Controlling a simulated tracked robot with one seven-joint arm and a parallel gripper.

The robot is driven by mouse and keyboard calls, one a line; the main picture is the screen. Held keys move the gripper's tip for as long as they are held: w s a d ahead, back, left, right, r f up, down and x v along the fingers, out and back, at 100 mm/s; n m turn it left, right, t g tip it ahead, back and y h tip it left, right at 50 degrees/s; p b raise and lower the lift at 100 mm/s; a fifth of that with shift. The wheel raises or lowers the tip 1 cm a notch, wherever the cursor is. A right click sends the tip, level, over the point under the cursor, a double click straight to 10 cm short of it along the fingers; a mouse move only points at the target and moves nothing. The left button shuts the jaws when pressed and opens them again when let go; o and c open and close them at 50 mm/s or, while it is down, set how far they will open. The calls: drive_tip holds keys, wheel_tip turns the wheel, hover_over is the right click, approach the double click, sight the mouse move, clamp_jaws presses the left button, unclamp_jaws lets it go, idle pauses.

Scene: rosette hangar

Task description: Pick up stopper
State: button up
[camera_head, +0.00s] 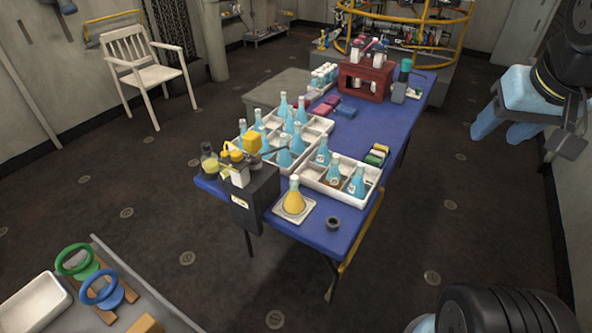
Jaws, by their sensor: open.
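A small dark round piece (333,222), which looks like the stopper, lies on the near right part of the blue table (345,241). Its top looks ring-like, but it is too small to tell more. It stands apart, to the right of a flask of yellow liquid (293,201) on a small pale tray (307,209). My gripper (525,136) is at the right edge of the picture, above the floor and well away from the table. It is open, and nothing shows between its jaws.
White trays (346,198) with several blue flasks stand behind the dark piece. A dark device (254,205) stands at the table's near left edge. A yellow rail (362,230) runs along the right edge. Floor between table and gripper is clear.

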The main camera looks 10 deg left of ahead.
drive_tip(key=shift+o, duration=0.6)
drive_tip(key=shift+w+a, duration=0.2)
drive_tip(key=shift+w, duration=0.05)
drive_tip(key=n+g, duration=0.1)
hover_over(294, 176)
drive_tip(key=s, duration=0.3)
wheel_tip(294, 176, down, 26)
drive_tip(key=shift+x, duration=2.65)
drive_tip(key=shift+w+d, duration=0.1)
